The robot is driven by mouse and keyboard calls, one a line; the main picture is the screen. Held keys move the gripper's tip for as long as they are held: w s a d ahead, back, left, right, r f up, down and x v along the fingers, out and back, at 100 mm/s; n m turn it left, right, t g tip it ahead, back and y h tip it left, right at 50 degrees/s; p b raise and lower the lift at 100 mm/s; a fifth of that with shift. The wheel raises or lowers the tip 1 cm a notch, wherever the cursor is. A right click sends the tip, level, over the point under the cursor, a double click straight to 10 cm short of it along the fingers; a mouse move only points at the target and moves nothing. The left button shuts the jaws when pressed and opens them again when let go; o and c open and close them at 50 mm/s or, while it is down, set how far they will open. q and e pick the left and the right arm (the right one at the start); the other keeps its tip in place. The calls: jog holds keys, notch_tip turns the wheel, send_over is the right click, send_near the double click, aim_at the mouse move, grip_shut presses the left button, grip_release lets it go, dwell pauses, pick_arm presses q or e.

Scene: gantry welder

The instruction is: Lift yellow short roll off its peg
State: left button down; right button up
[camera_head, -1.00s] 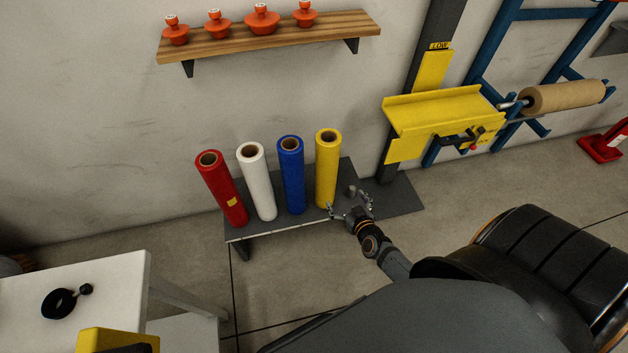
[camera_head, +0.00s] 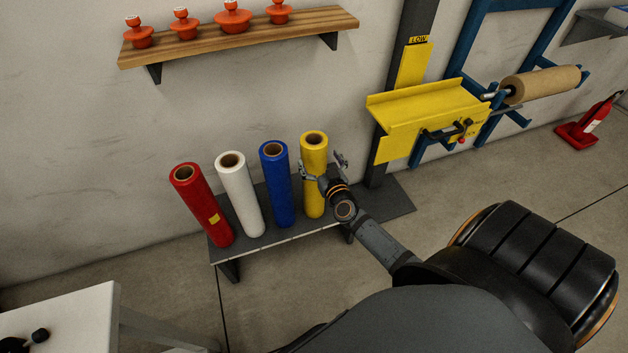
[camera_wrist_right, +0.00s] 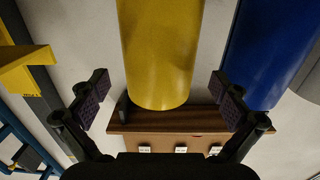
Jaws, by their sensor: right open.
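The yellow roll (camera_head: 314,190) stands upright at the right end of a row of rolls on a low dark bench (camera_head: 385,208). Its open brown core shows at the top; any peg inside is hidden. My right gripper (camera_head: 323,166) is open at the upper right side of this roll. In the right wrist view the yellow roll (camera_wrist_right: 158,55) reaches between the two spread fingers, with gaps on both sides. My left gripper is not in view.
A wooden shelf (camera_head: 270,38) is on the wall above. A yellow machine bracket (camera_head: 425,110) stands to the right.

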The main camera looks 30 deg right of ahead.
aim_at(313, 143)
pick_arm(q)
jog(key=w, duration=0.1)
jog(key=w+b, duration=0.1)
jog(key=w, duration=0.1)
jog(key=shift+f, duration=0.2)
pick_arm(e)
jog(key=x, duration=0.4)
jog(key=shift+w+d+f, duration=0.1)
jog(key=shift+w+f, duration=0.15)
jog(key=c, duration=1.6)
jog(key=shift+w+r, duration=0.15)
jog(key=shift+r, duration=0.15)
jog(key=shift+c, duration=0.8)
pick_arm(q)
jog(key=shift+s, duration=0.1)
pick_arm(e)
jog(key=shift+f, duration=0.1)
